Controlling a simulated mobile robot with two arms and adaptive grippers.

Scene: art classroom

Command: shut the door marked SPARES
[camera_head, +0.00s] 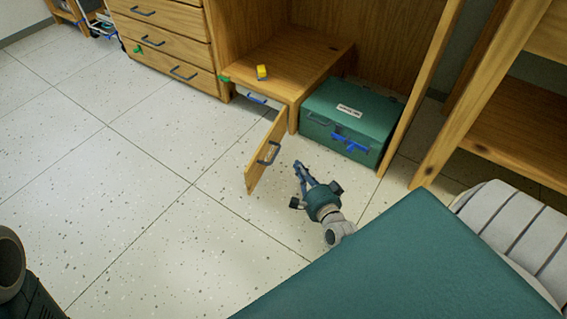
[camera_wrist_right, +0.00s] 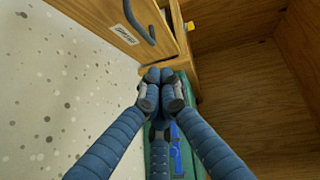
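A small wooden door (camera_head: 258,163) with a blue bar handle (camera_head: 269,153) stands wide open at the low wooden cabinet, sticking out over the floor. Its handle face is turned to the right. In the right wrist view the door (camera_wrist_right: 93,14) is at the upper left, with a white label (camera_wrist_right: 125,34) too small to read surely. My right gripper (camera_head: 300,170) is low over the floor, right of the door and apart from it. Its fingertips (camera_wrist_right: 160,76) meet with nothing visible between them. My left gripper is not in view.
A green chest (camera_head: 345,120) with a blue latch stands right of the door. A yellow block (camera_head: 262,72) lies on the cabinet's low shelf (camera_head: 292,65). Drawers (camera_head: 160,45) are at upper left. A green surface (camera_head: 420,260) fills the lower right. Floor left of the door is clear.

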